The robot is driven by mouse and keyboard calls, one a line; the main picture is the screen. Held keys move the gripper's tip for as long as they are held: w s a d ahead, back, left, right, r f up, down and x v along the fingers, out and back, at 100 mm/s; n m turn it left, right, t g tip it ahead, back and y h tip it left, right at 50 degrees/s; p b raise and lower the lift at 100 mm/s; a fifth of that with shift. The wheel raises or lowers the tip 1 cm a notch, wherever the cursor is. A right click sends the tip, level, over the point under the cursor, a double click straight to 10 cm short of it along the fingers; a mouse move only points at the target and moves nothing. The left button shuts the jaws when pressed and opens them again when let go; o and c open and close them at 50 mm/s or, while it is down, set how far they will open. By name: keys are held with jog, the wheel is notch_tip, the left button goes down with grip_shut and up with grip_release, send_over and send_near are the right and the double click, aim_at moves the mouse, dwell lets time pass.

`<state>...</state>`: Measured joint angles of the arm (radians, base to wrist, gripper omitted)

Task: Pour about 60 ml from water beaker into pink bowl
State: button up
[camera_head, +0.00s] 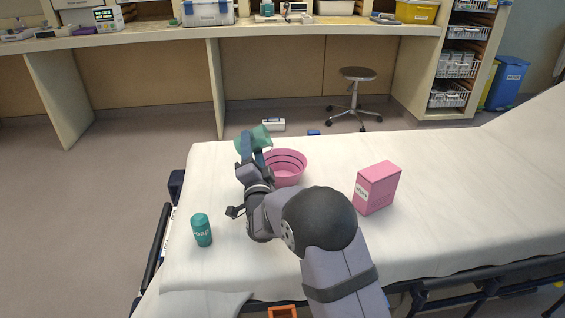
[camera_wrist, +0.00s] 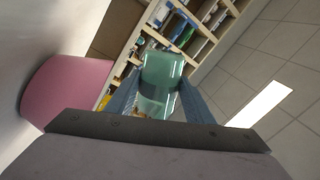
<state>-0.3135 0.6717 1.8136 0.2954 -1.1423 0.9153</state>
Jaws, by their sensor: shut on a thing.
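The pink bowl (camera_head: 290,170) stands on the white sheet of the stretcher, and its inside shows pink rings. My gripper (camera_head: 254,150) is shut on a greenish see-through beaker (camera_head: 262,135), held above the sheet at the bowl's left rim. The beaker looks tilted in the head view. In the wrist view the beaker (camera_wrist: 160,82) sits between the two blue fingers (camera_wrist: 158,100), with the pink bowl (camera_wrist: 65,90) to its left. The water level and any stream cannot be made out.
A teal can (camera_head: 202,230) stands on the stretcher (camera_head: 440,200) left of my arm. A pink box (camera_head: 377,188) stands to the right of the bowl. The sheet farther right is clear. A counter (camera_head: 300,28) and a stool (camera_head: 357,90) are behind.

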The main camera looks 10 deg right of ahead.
jog(key=shift+s+d+f+m, duration=0.15)
jog(key=shift+f+m, duration=0.1)
jog(key=shift+m, duration=0.55)
dwell(0.9)
jog(key=shift+d+r+m+h+b, duration=0.3)
jog(key=shift+d+m+h+b, duration=0.1)
jog(key=shift+d+m+b, duration=0.3)
jog(key=shift+a, duration=0.2)
jog(key=shift+a+n+p, duration=0.45)
jog(key=shift+n+p, duration=0.15)
jog(key=shift+p, duration=0.2)
jog(key=shift+a+r+n+y, duration=0.1)
jog(key=shift+n+y, duration=0.3)
jog(key=shift+n, duration=0.4)
jog(key=shift+r+n, duration=0.2)
jog(key=shift+n, duration=0.5)
jog(key=shift+f+y, duration=0.1)
jog(key=shift+y, duration=0.2)
jog(key=shift+n, duration=0.4)
